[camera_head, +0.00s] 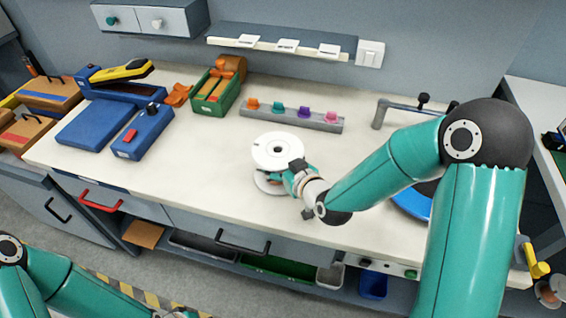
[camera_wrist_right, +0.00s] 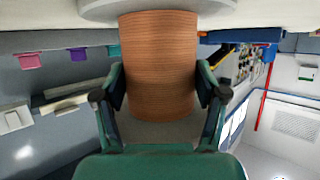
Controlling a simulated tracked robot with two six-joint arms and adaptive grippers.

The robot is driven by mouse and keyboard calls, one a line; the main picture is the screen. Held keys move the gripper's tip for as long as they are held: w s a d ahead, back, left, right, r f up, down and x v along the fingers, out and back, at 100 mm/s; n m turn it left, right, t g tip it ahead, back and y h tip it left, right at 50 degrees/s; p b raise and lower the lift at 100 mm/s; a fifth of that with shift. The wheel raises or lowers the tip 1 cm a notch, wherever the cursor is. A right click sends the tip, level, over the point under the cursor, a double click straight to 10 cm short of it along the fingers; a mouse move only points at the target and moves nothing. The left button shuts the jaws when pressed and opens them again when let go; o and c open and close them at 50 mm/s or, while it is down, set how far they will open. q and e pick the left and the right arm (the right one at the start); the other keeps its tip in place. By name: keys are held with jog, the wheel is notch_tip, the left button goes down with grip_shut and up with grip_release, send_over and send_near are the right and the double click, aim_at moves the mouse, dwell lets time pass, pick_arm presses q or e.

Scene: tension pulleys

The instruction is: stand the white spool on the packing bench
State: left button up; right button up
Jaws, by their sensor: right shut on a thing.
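The white spool (camera_head: 278,150) has white round flanges and a brown, copper-like winding. In the head view it is upright at the front middle of the packing bench (camera_head: 215,160). My right gripper (camera_head: 290,178) is shut on it from the right. In the right wrist view the fingers (camera_wrist_right: 160,95) sit on both sides of the winding (camera_wrist_right: 160,60), with one flange (camera_wrist_right: 150,8) close to the pale bench top. I cannot tell whether the flange touches the bench. Only a sliver of my left gripper (camera_head: 182,314) shows at the bottom edge; its fingers are hidden.
A grey rail with coloured clips (camera_head: 291,116) lies behind the spool. A green crate (camera_head: 218,92), blue devices (camera_head: 143,130) and a blue round thing (camera_head: 411,201) are on the bench. The bench top left of the spool is clear.

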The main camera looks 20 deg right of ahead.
jog(key=shift+r, duration=0.1)
jog(key=o, duration=1.8)
